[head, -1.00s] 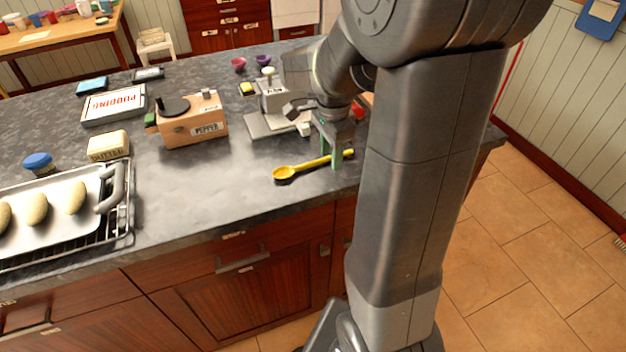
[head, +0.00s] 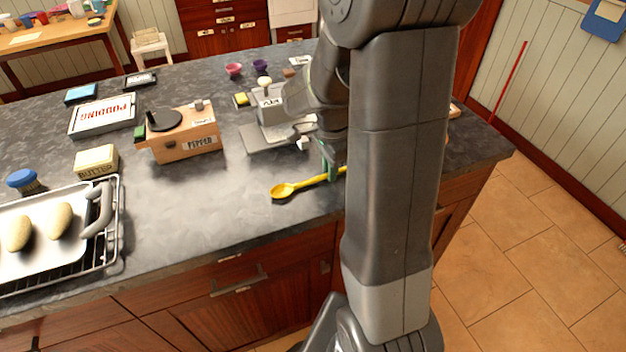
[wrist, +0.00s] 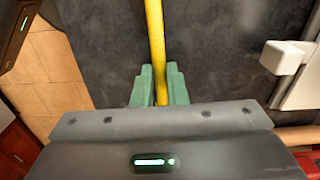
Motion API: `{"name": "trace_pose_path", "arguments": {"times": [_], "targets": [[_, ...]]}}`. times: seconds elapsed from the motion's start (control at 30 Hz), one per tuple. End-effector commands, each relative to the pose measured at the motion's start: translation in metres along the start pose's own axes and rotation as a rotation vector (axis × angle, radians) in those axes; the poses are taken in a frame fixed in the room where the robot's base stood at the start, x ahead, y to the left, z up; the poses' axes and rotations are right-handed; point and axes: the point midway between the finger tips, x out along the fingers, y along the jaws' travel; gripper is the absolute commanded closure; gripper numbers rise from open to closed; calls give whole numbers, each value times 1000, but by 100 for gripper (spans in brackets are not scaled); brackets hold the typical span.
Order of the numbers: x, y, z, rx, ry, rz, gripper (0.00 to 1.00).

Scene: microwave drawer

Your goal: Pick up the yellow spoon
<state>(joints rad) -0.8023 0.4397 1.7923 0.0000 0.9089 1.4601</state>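The yellow spoon (head: 284,191) lies on the dark counter with its bowl toward the left and its handle running right to my gripper. My gripper (head: 332,174) is low at the counter, its green fingers around the handle. In the wrist view the handle of the spoon (wrist: 155,35) runs down between the two fingertips (wrist: 160,76), which sit close against it on both sides. The gripper looks shut on the handle. The handle's far end is hidden behind my arm in the head view and by the gripper body in the wrist view.
A grey appliance (head: 262,138) stands just behind my gripper. The counter (head: 200,215) is clear left of the spoon.

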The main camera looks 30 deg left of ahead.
Motion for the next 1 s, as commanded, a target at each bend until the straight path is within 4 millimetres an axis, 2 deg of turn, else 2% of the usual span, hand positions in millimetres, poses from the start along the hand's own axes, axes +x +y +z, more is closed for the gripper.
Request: {"name": "trace_pose_path", "arguments": {"times": [0.3,0.43,0.57,0.8,1.0], "targets": [[0,0,0,0,0,0,100],[-7,0,0,0,0,-2,100],[-28,-1,0,0,1,-6,100],[-76,-1,0,0,1,-5,100],[-98,0,0,0,0,-1,100]]}}
